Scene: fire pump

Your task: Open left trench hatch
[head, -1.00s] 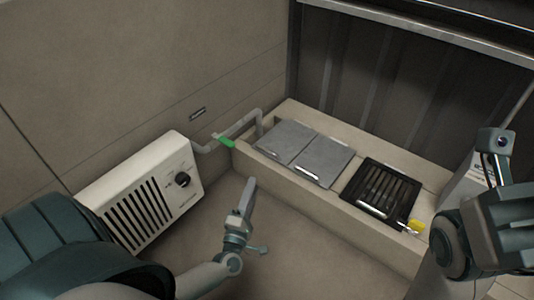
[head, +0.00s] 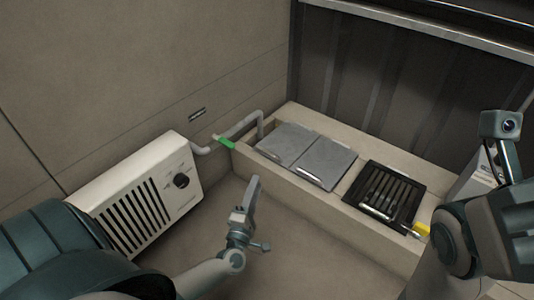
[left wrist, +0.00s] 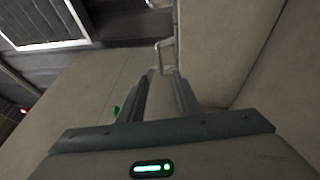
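The concrete trench (head: 310,197) runs along the dark ribbed wall. Two grey metal hatch lids lie flat and side by side in it. The left hatch (head: 287,142) is nearest the wall corner; the other grey hatch (head: 325,163) is to its right, with a light handle strip along its front edge. My left gripper (head: 254,180) is over the floor in front of the trench, apart from both lids. In the left wrist view my left gripper (left wrist: 163,78) has its fingers apart, with nothing clearly held. My right gripper's fingers cannot be seen.
A black slatted grate (head: 383,193) sits right of the hatches, with a yellow piece (head: 421,229) by its corner. A grey pipe (head: 238,128) with a green lever (head: 225,142) enters the trench's left end. A white heater (head: 145,198) stands against the left wall.

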